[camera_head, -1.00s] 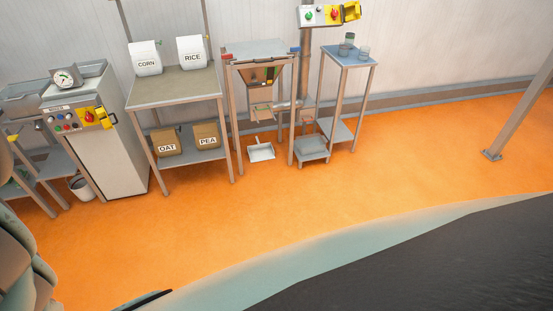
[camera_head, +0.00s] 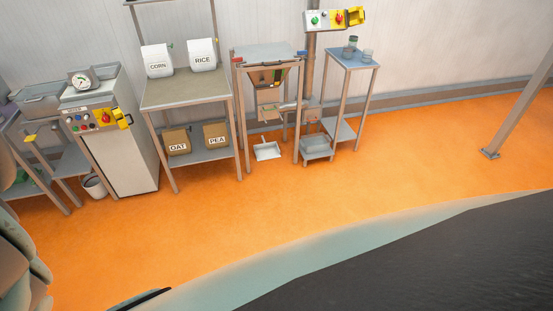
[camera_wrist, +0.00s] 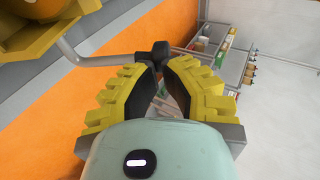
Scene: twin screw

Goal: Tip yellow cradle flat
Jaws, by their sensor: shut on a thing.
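In the wrist view a large yellow body (camera_wrist: 40,28) fills the top left corner, cut off by the frame edge; it looks like the yellow cradle. A bent grey metal bar (camera_wrist: 95,60) runs from beside it to a black knob (camera_wrist: 160,52). My gripper (camera_wrist: 162,70) has its ridged yellow fingers closed in at the knob, shut on it. The tips hide part of the grip. How far the cradle is tilted cannot be told. My gripper is not in the head view.
The head view shows a grey cabinet (camera_head: 135,150) with a control box, a rack (camera_head: 185,97) with bags, a hopper stand (camera_head: 240,120) and a small table (camera_head: 345,60). A dustpan (camera_head: 267,151) lies on the floor. The orange floor (camera_head: 330,205) before them is clear.

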